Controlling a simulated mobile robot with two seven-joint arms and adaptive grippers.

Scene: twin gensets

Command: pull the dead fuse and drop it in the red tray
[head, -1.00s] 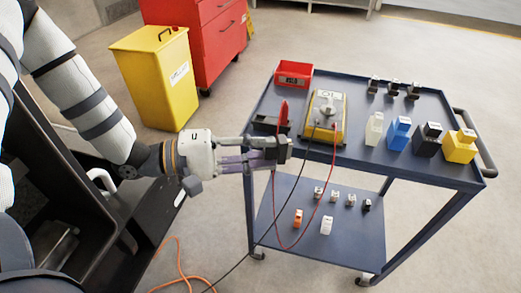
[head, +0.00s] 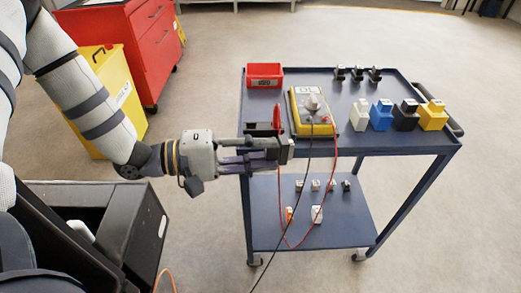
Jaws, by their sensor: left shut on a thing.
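My left gripper (head: 283,152) reaches in from the left, in front of the cart's near left edge. It is shut on a small dark block at its fingertips, which looks like the fuse; the fingers hide much of it. The held block appears clear of the cart top, on the near side of the tray. My right gripper is not in view.
The blue cart (head: 385,141) carries a yellow meter (head: 300,112) with red and black leads hanging near my gripper. A black holder (head: 257,129) stands behind my fingers. Several coloured blocks sit at the right. A yellow bin (head: 117,107) and red cabinet (head: 135,50) stand left.

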